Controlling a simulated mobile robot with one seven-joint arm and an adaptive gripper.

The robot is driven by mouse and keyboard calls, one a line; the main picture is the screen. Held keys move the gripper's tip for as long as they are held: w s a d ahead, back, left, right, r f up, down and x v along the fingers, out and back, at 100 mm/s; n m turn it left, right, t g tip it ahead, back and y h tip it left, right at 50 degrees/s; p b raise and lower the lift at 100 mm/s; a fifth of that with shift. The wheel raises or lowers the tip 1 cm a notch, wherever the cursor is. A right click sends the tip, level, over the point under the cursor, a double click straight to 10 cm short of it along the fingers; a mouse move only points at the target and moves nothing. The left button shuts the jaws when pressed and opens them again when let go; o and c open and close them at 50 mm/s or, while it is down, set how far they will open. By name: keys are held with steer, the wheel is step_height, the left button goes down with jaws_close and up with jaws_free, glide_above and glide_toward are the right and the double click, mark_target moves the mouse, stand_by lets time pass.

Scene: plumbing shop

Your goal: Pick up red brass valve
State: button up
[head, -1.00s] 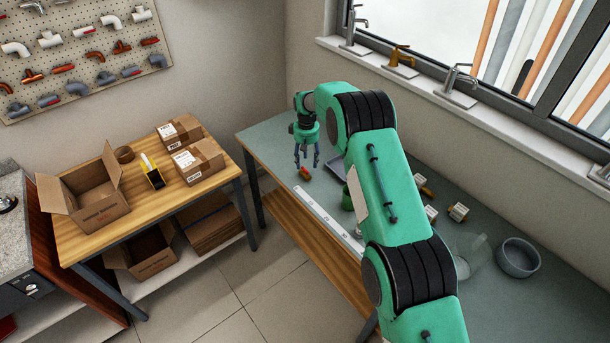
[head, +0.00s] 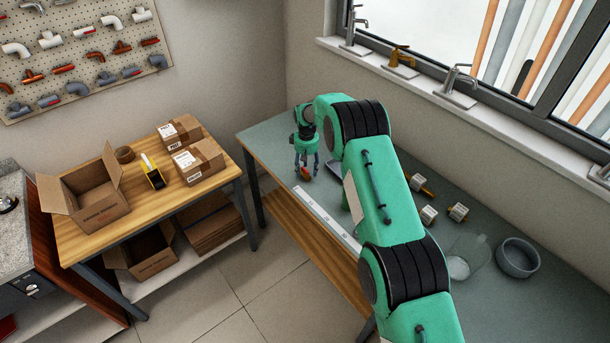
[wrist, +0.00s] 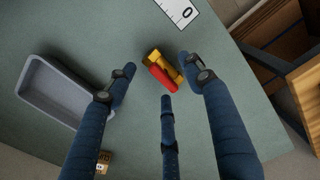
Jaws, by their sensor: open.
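The red brass valve (wrist: 162,70) lies on the grey-green bench top, with a yellow brass body and a red handle. In the wrist view it sits just beyond and between my fingertips. In the head view the valve (head: 305,173) is a small red and brass spot under my fingers and partly hidden by them. My gripper (head: 306,168) is open and points down over it. In the wrist view the open gripper (wrist: 160,80) has blue fingers on both sides and one below the valve. I cannot tell whether any finger touches it.
A grey tray (wrist: 38,72) lies left of my fingers in the wrist view. A white ruler strip (head: 325,218) runs along the bench's front edge. Brass fittings (head: 458,211), a grey bowl (head: 518,258) and a clear container (head: 466,252) stand nearer on the bench.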

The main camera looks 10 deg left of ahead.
steer(key=shift+f, duration=0.45)
jaws_close()
stand_by(0.3)
steer(key=shift+r, duration=0.1)
steer(key=shift+r, duration=0.75)
step_height(320, 180, up, 2)
steer(key=shift+r, duration=0.1)
steer(key=s+d, duration=0.1)
steer(key=s, duration=0.4)
steer(key=s+d, duration=0.2)
steer(key=s, duration=0.3)
steer(key=s+d+r, duration=0.1)
steer(key=s+d, duration=0.1)
steer(key=s, duration=0.3)
steer(key=shift+s+b, duration=0.1)
steer(key=shift+b, duration=0.2)
